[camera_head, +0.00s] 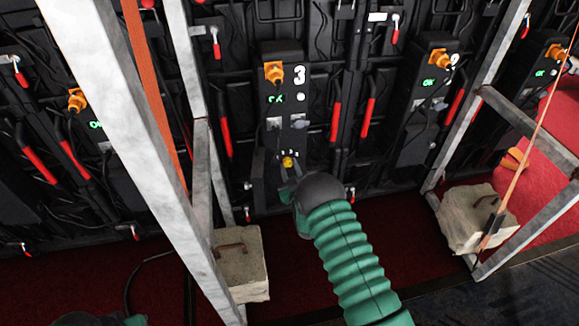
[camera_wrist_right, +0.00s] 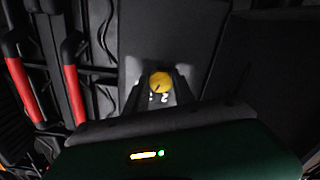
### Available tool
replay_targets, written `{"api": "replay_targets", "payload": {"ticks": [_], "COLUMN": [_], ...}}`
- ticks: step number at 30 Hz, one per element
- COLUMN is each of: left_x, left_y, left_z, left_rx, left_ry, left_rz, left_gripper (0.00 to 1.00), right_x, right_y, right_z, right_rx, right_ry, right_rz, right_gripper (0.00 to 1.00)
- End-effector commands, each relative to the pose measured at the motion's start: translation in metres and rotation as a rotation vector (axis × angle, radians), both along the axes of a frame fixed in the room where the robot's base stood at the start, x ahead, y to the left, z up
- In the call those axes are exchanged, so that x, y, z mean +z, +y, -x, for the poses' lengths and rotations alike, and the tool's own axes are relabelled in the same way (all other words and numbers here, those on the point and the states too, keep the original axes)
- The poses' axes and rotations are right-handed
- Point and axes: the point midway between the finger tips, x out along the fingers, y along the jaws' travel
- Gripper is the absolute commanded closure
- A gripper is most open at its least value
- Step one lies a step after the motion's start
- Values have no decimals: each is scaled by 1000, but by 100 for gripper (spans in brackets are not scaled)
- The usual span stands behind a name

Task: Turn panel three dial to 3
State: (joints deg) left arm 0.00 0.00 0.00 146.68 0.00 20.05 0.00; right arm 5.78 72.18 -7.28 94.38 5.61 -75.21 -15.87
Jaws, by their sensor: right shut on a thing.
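Panel three (camera_head: 285,105) stands upright on the wall in the middle of the head view, with a white "3", a green "OK" and an orange connector at its top. Its yellow dial (camera_head: 288,162) sits near the panel's lower end; it also shows in the right wrist view (camera_wrist_right: 160,82), with a dark pointer line and small white digits below it. My right gripper (camera_head: 289,168) reaches up from below, its two fingers on either side of the dial and shut on it. The dial's exact setting is too small to read.
Metal frame posts (camera_head: 135,130) stand in front of the wall at left, with more at right. Stone-like weights (camera_head: 240,265) rest at their feet. Red-handled levers (camera_head: 335,120) flank the panel. Neighbouring panels (camera_head: 425,100) carry similar orange connectors.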

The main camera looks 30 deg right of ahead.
Motion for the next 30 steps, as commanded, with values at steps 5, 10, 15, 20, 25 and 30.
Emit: {"api": "replay_targets", "payload": {"ticks": [5,10,15,20,25,30], "left_x": [2,2,2,2,2,2], "left_y": [0,0,0,0,0,0], "left_z": [0,0,0,0,0,0], "left_rx": [0,0,0,0,0,0], "left_ry": [0,0,0,0,0,0], "left_rz": [0,0,0,0,0,0], "left_gripper": [100,100,100,100,100,100], "right_x": [-2,-2,-3,-3,-2,-1], "right_y": [1,1,1,1,1,1], "right_z": [1,1,1,1,1,0], "right_rx": [1,0,1,1,1,1], "right_ry": [16,21,21,21,20,18], "right_rz": [44,60,60,59,59,60], "right_gripper": [100,100,100,67,48,48]}}
